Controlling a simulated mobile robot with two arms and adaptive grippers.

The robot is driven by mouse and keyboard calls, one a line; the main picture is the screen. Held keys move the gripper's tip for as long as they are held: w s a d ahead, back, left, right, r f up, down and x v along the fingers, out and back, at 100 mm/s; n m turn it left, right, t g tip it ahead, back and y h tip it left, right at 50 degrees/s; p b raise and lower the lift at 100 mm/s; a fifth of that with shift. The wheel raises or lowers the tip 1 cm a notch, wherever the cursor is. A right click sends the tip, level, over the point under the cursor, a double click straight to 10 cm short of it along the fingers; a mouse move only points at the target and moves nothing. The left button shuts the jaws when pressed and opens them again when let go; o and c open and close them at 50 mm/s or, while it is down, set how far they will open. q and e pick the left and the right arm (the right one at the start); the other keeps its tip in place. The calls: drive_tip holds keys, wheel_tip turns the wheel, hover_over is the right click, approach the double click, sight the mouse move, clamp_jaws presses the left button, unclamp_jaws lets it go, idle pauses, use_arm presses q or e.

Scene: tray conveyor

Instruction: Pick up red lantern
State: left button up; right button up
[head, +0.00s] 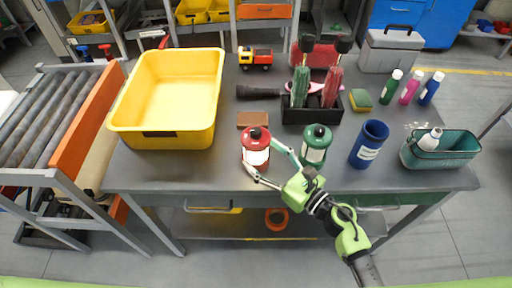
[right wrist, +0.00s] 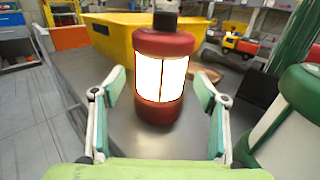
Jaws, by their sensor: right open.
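The red lantern (head: 256,146) stands upright near the front edge of the grey table. It has a red top and base and a white glass band. In the right wrist view the red lantern (right wrist: 163,78) stands straight ahead, between and just beyond my fingers. My right gripper (head: 268,165) is open, its fingers spread on either side of the lantern's front. In the right wrist view the gripper (right wrist: 160,110) shows a gap between each finger and the lantern. My left gripper is not in view.
A green lantern (head: 316,145) stands close to the right of my gripper. A yellow bin (head: 214,112) is behind left. A brown block (head: 252,119), a blue cup (head: 369,143) and a teal basket (head: 441,153) are also on the table. A roller conveyor (head: 40,120) is at left.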

sight(256, 141)
drive_tip(key=x, duration=0.2)
drive_tip(key=shift+w+a+r+p, duration=0.2)
drive_tip(key=shift+w+p, duration=0.05)
drive_tip(key=shift+p, duration=0.05)
drive_tip(key=shift+w+a+f, duration=0.15)
drive_tip(key=shift+w+a, duration=0.25)
drive_tip(key=shift+s+d, duration=0.1)
drive_tip(key=c, duration=1.5)
drive_tip(key=shift+o, duration=0.2)
drive_tip(key=shift+r, duration=0.2)
drive_tip(key=shift+r, duration=0.25)
wheel_tip(256, 141, up, 3)
drive_tip(key=shift+f+p, duration=0.25)
drive_tip(key=shift+p, duration=0.05)
drive_tip(key=s+r+p, duration=0.1)
drive_tip(key=r, duration=0.1)
drive_tip(key=s+r+p, duration=0.1)
drive_tip(key=s+r, duration=0.1)
drive_tip(key=s+r+p, duration=0.1)
drive_tip(key=s+r, duration=0.1)
drive_tip(key=shift+r+p, duration=0.2)
drive_tip(key=shift+p, duration=0.15)
drive_tip(key=s+r, duration=0.1)
drive_tip(key=s, duration=0.2)
drive_tip(key=s+r, duration=0.1)
drive_tip(key=s, duration=0.2)
drive_tip(key=s+r, duration=0.1)
drive_tip(key=s, duration=0.2)
drive_tip(key=shift+r+p, duration=0.2)
drive_tip(key=shift+p, duration=0.2)
